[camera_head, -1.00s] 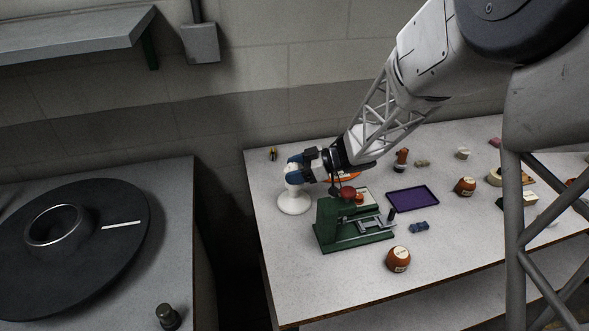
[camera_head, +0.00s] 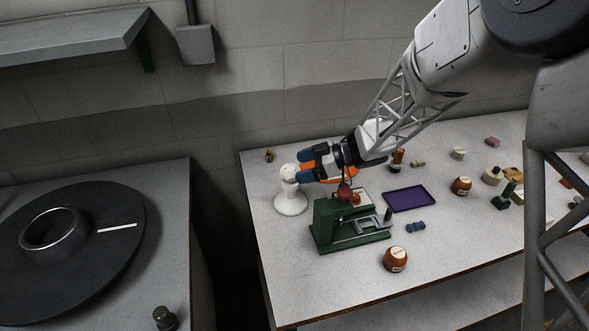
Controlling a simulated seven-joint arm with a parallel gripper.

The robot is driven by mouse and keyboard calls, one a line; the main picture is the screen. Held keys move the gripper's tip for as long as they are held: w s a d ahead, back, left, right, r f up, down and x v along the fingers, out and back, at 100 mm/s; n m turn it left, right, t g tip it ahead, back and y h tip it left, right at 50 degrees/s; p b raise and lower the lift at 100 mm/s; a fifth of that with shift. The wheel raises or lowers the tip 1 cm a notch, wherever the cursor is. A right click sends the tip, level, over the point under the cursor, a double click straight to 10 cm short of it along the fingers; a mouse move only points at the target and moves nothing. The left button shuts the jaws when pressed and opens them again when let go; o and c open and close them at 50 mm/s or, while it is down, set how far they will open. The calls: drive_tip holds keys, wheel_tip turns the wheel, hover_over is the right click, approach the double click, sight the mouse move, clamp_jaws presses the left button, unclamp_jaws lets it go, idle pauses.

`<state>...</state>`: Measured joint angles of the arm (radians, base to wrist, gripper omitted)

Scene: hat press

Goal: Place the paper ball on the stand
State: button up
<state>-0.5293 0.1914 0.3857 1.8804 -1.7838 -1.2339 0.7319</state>
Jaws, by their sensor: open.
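The white stand (camera_head: 291,203) stands upright at the left end of the table. The paper ball (camera_head: 288,171), white and crumpled-looking, sits on top of the stand. My gripper (camera_head: 304,164) comes in from the right. Its blue fingers are open, one higher and one lower in the picture, with their tips just right of the ball. I cannot tell whether a fingertip still touches the ball.
A green press (camera_head: 336,234) with a red knob (camera_head: 345,191) stands just in front of my gripper. A purple tray (camera_head: 411,198) lies to its right. Round brown jars (camera_head: 396,259) and several small items are spread over the right of the table.

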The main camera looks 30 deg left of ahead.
drive_tip(key=v, duration=0.8)
drive_tip(key=shift+r, duration=0.15)
idle(0.7)
